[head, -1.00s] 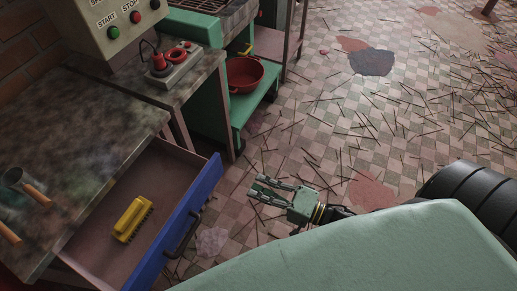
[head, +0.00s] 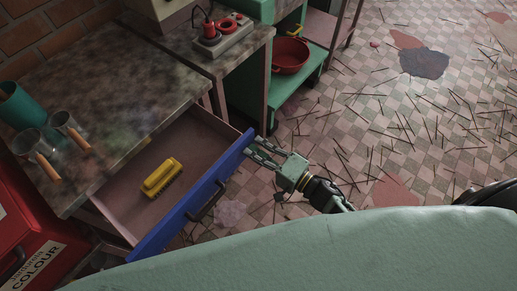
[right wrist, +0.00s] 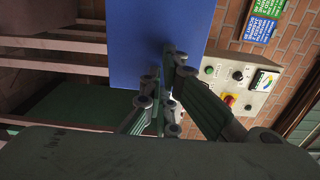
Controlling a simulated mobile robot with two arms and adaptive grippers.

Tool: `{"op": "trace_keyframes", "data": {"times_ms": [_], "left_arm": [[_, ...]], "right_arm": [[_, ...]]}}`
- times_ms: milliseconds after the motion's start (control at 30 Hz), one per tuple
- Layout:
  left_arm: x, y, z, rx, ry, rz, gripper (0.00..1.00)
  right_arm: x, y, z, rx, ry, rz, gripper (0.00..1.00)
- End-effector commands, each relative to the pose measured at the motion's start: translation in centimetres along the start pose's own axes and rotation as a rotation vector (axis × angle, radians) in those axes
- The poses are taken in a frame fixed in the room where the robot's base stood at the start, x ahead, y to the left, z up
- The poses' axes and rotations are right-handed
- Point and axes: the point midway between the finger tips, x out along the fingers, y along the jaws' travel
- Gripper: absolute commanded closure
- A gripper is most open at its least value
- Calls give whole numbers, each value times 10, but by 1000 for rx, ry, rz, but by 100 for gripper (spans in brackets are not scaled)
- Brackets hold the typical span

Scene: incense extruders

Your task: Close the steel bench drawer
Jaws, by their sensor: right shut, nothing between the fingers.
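The steel bench drawer stands pulled out below the bench top, with a blue front (head: 172,232) and a dark bar handle (head: 207,201). My right gripper (head: 252,148) is shut and empty at the far end of the blue front, beyond the handle. In the right wrist view the blue front (right wrist: 150,45) fills the upper middle, with the shut fingertips (right wrist: 168,75) at or very near it; contact is hard to tell. My left gripper is not in view.
The bench top (head: 110,75) holds metal scoops (head: 64,125) and a teal cup (head: 20,104). A red case (head: 30,235) stands at lower left. A green stand with a red bowl (head: 290,56) is beyond the drawer. Sticks litter the tiled floor (head: 390,130).

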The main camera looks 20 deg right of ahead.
Motion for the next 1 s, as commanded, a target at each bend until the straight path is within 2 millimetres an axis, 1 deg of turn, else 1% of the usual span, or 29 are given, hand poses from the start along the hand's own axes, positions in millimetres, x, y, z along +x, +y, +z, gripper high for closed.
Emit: {"op": "trace_keyframes", "data": {"times_ms": [167, 267, 367, 467, 633, 800, 900, 1000], "left_arm": [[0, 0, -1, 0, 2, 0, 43], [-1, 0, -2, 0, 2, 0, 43], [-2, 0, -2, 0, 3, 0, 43], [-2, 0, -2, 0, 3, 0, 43], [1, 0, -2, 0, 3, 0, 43], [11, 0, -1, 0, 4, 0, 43], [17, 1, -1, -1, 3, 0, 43], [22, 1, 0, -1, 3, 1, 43]], "right_arm": [[3, 0, 0, -1, 0, 0, 100], [11, -1, -1, -1, 0, -2, 100], [25, -1, -1, -2, 0, -2, 100], [45, -1, -1, -2, 0, -2, 100], [88, -1, -1, -3, -1, -3, 100], [132, 1, -1, -3, -1, -2, 100], [155, 2, -1, -3, 0, -2, 100], [172, 2, -1, -3, 0, -2, 100]]}}
